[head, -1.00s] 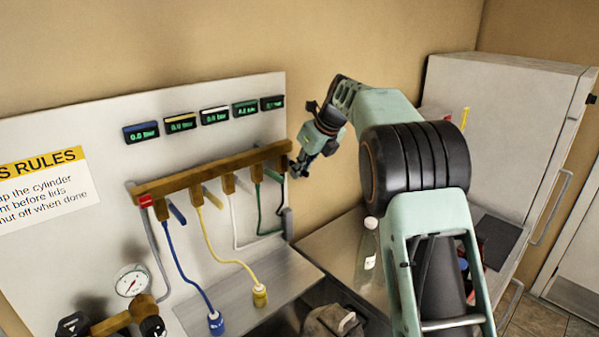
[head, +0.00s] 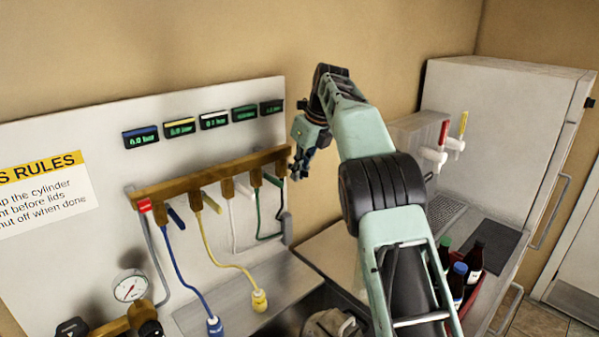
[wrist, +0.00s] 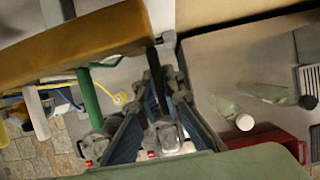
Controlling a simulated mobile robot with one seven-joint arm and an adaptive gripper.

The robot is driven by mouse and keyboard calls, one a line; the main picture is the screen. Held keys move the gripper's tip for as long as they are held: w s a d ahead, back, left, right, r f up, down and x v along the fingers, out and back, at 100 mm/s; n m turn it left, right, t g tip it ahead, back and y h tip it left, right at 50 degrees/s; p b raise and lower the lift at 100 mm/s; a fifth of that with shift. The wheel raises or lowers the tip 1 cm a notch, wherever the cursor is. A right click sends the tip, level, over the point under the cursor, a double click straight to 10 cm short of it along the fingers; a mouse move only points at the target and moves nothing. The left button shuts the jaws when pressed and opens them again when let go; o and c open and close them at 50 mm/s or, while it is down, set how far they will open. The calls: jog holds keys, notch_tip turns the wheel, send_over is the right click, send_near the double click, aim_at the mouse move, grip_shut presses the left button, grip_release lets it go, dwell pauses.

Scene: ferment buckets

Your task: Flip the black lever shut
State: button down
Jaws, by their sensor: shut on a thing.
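The brown manifold (head: 205,186) runs along the white wall panel, with a row of coloured levers. In the wrist view its right end (wrist: 75,45) is close above my gripper. The black lever (wrist: 153,75) sticks out below that end, between my gripper's (wrist: 162,90) two fingers, which are shut on it. In the head view my gripper (head: 298,172) is at the manifold's right end, and I cannot make out the black lever there. The green lever (wrist: 89,98) is just left of my fingers, and the white lever (wrist: 36,112) is further left.
Blue (head: 176,218) and yellow (head: 211,202) levers sit further left, with hoses hanging below. Taps (head: 432,157) and dark bottles (head: 475,255) stand at the right. A clear bottle (wrist: 265,92) lies right of my gripper in the wrist view. Bare wall lies above the arm.

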jog(key=c, duration=2)
grip_release()
jog(key=shift+c, duration=0.2)
jog(key=shift+v, duration=3.8)
jog(key=shift+w, duration=0.1)
